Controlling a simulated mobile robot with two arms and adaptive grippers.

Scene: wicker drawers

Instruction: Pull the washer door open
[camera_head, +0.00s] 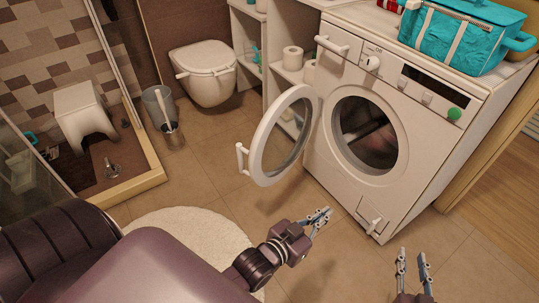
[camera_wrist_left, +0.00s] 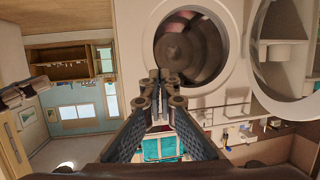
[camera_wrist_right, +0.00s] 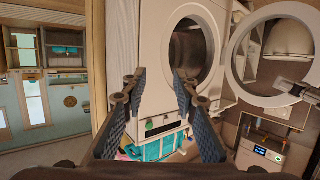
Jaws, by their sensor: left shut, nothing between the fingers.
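The white washer (camera_head: 330,185) stands at the right in the head view. Its round door (camera_head: 261,150) is swung wide open to the left, with a white handle (camera_head: 241,158) on its outer edge. The drum opening (camera_head: 368,135) is uncovered. My left gripper (camera_head: 323,214) is shut and empty, in front of the washer and below the door, apart from both. In the left wrist view the open door (camera_wrist_left: 262,75) shows at the right. My right gripper (camera_head: 412,254) is open and empty near the washer's lower right front. The door also shows in the right wrist view (camera_wrist_right: 238,70).
A teal bag (camera_head: 455,40) sits on the washer top. A white shelf (camera_head: 248,50) stands left of the washer, with a toilet (camera_head: 205,72) and a bin (camera_head: 160,118) farther left. A round white rug (camera_head: 190,232) lies on the floor. The tiles before the washer are clear.

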